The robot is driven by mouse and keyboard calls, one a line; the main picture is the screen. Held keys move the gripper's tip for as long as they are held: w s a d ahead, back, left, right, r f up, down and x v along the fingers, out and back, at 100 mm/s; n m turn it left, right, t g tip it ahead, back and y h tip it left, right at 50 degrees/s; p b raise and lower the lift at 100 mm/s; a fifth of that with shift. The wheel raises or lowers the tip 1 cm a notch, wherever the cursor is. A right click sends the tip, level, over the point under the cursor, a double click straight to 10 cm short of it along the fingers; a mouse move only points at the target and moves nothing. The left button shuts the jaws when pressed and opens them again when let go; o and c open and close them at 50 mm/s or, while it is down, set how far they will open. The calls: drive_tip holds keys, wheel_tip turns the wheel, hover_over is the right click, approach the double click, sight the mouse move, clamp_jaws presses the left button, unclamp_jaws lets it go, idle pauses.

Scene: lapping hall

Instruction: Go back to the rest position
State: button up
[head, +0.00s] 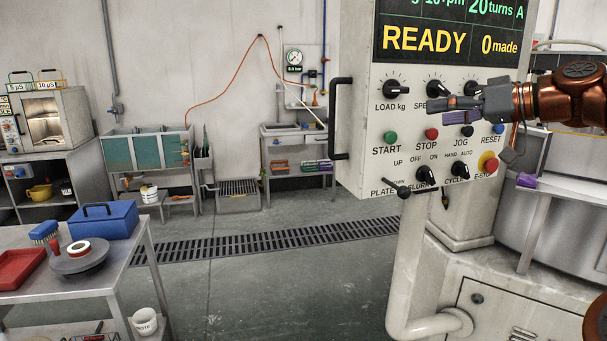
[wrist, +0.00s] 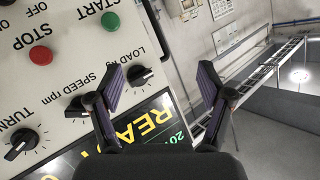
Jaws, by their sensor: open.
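My gripper (head: 452,104) is in front of the control panel (head: 362,160), at the height of its row of knobs, with the copper-coloured arm coming in from the right. In the wrist view my gripper (wrist: 168,85) has its two dark fingers apart with nothing between them. The left finger overlaps the panel near the LOAD kg knob (wrist: 140,76); I cannot tell whether it touches. The panel's display (head: 440,38) reads READY and 0 made. The green START button (head: 390,137) and red STOP button (head: 432,134) are below the gripper.
A black handle (head: 338,118) sticks out at the panel's left side and a lever (head: 400,190) at its lower edge. A table with a blue box (head: 104,219) and red tray (head: 20,266) stands at lower left. The floor (head: 270,285) between table and machine is clear.

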drive_tip(key=s+a+f+m+g+h+p, duration=0.15)
drive_tip(key=s+a+f+g+h, duration=0.4)
drive_tip(key=s+a+f, duration=1.1)
drive_tip(key=s+d+f+m+g+h+p, duration=0.1)
drive_tip(key=s+d+f+m+g+h, duration=0.1)
drive_tip(key=s+f, duration=0.7)
drive_tip(key=s+d+f+m+g+h+p, duration=0.2)
drive_tip(key=s+d+f+g+h, duration=0.2)
drive_tip(key=s+f, duration=0.6)
drive_tip(key=s+d, duration=0.1)
drive_tip(key=s, duration=0.4)
drive_tip(key=shift+s+d+f, duration=0.15)
drive_tip(key=shift+d+f, duration=0.15)
drive_tip(key=shift+d, duration=0.05)
